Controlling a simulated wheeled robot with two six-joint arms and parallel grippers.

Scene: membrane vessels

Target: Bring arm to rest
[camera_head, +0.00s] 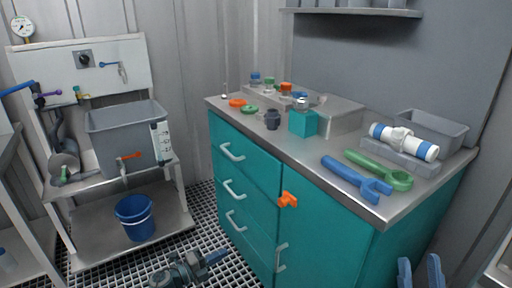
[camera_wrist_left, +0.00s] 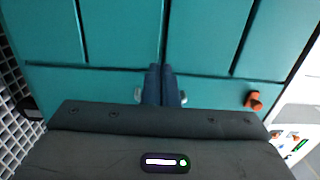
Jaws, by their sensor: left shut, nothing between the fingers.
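My left gripper (camera_head: 217,257) is low at the bottom of the head view, in front of the teal cabinet's drawers and over the grated floor. In the left wrist view its two dark blue fingers (camera_wrist_left: 166,84) are together, with nothing between them, facing the teal cabinet front (camera_wrist_left: 120,40). My right gripper (camera_head: 420,270) shows at the bottom right edge of the head view. Its two blue fingers stand apart with a gap between them, and it looks empty. The rest of that gripper is outside the frame.
The teal cabinet (camera_head: 325,225) has protruding handles and an orange latch (camera_head: 289,200). Its top holds blue (camera_head: 357,179) and green (camera_head: 379,170) wrenches, a white cylindrical vessel (camera_head: 404,141) and a grey bin (camera_head: 432,130). A blue bucket (camera_head: 135,217) stands on the left stand's lower shelf.

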